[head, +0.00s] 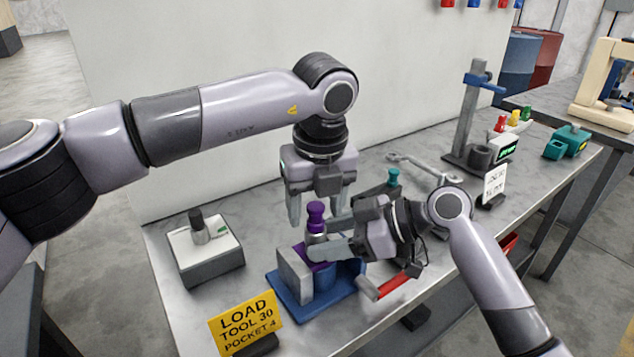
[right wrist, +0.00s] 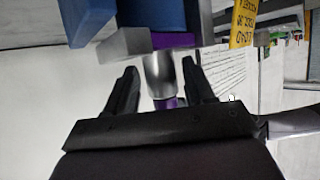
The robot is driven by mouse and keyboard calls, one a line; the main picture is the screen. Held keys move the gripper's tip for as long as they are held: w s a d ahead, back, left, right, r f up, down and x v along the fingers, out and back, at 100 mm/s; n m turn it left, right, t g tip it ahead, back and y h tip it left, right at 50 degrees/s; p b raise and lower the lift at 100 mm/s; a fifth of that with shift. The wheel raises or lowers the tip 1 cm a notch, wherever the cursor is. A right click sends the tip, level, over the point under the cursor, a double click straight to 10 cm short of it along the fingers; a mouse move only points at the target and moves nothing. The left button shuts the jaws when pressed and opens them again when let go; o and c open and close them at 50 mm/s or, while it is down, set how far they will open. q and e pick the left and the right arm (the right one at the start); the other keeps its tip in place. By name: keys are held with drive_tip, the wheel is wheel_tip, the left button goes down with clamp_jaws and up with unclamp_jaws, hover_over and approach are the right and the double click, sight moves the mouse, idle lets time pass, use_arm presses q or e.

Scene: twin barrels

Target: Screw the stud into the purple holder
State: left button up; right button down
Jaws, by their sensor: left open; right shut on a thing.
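The purple holder stands upright in a blue fixture (head: 295,300), with a purple collar (head: 322,266) low down and a grey metal shank above it. The stud (head: 315,212), a purple knobbed piece, sits on top of the shank. My right gripper (head: 322,241) comes in from the right and is shut on the shank of the holder (right wrist: 158,72); its fingers lie either side in the right wrist view. My left gripper (head: 320,213) is open, pointing down from above, with its fingers either side of the stud and apart from it. Whether the stud is seated is hidden.
A white-topped box (head: 205,250) with a dark-capped tool stands at left. A yellow sign (head: 246,323) reads "LOAD TOOL 30 POCKET 4". A red-handled tool (head: 388,287) and a wrench (head: 425,167) lie nearby. A teal piece (head: 393,177) stands behind my right gripper.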

use_arm(q)
drive_tip(key=shift+f, duration=0.4)
